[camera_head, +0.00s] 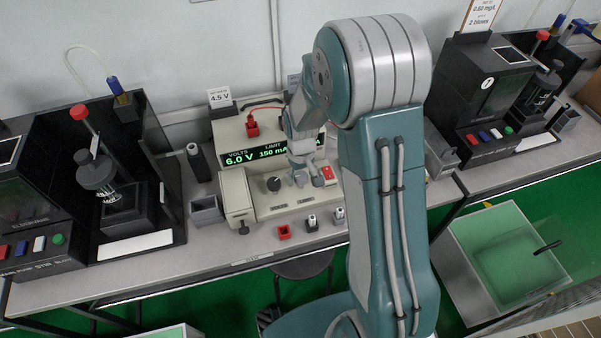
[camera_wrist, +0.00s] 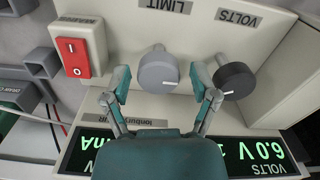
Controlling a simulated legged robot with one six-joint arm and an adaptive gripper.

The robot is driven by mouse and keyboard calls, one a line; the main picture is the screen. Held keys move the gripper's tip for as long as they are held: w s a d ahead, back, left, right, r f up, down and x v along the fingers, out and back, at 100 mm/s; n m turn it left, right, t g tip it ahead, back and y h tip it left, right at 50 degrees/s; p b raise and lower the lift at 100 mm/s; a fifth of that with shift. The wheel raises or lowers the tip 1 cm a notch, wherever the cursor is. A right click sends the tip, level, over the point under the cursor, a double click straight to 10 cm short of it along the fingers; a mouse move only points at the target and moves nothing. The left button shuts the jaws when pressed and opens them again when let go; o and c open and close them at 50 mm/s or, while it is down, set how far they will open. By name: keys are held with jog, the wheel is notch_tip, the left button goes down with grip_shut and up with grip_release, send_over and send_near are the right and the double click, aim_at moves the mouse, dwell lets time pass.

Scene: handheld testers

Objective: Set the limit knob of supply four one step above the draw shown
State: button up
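The beige power supply (camera_head: 240,145) stands mid-bench; its green display (camera_head: 240,158) reads 6.0 V and a limit of 150 mA, with the rest hidden behind my arm.
A red rocker switch (camera_wrist: 75,57) is on the panel. Red (camera_head: 284,232) and grey blocks sit at the bench front. Black testers stand left (camera_head: 150,150) and right (camera_head: 485,90).

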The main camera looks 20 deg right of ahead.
aim_at(300, 175)
jog(key=shift+w+r, duration=0.15)
jog(key=shift+r, duration=0.15)
notch_tip(300, 175, up, 12)
jog(key=shift+f, duration=0.25)
dwell(0.6)
